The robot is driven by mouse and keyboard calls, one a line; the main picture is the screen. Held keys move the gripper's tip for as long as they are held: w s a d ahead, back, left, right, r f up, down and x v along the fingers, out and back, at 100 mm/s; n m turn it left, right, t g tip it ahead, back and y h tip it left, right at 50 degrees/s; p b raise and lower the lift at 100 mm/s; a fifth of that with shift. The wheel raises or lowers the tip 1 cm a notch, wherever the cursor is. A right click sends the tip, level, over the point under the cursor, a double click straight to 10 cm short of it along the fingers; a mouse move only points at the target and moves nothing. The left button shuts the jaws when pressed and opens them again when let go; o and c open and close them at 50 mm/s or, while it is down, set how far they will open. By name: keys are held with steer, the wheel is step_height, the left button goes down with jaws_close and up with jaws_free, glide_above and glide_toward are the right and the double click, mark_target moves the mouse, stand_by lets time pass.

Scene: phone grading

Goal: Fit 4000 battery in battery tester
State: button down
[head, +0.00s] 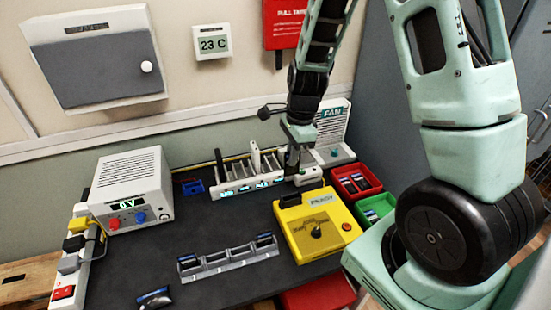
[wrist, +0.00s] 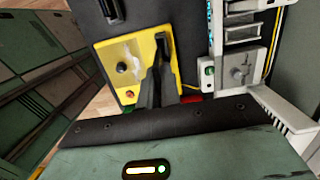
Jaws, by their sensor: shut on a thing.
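The yellow box with a dark dial and red button, which looks like the battery tester (head: 290,230), stands on the dark bench. In the wrist view the tester (wrist: 108,62) lies just beyond my fingers. A dark raised part or slot (head: 291,198) sits at its back left corner. My gripper (head: 293,168) points down behind the tester, by the right end of the white rack. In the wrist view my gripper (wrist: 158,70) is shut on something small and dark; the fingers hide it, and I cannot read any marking.
A silver holder (head: 225,262) with dark cells lies in front, with a loose dark battery (head: 154,298) nearby. The white rack (head: 240,186) with lit displays stands behind. Red (head: 374,184) and green (head: 366,220) bins stand right. A power supply (head: 130,180) is at left. The bench centre is clear.

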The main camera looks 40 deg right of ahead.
mark_target(293, 174)
steer(key=shift+d+f, duration=0.15)
steer(key=shift+d, duration=0.05)
step_height(293, 174, down, 8)
steer(key=b, duration=0.8)
stand_by(0.8)
steer(key=shift+f+b, duration=1.15)
steer(key=shift+f, duration=0.7)
steer(key=shift+f, duration=0.2)
steer(key=c, duration=1.5)
jaws_free()
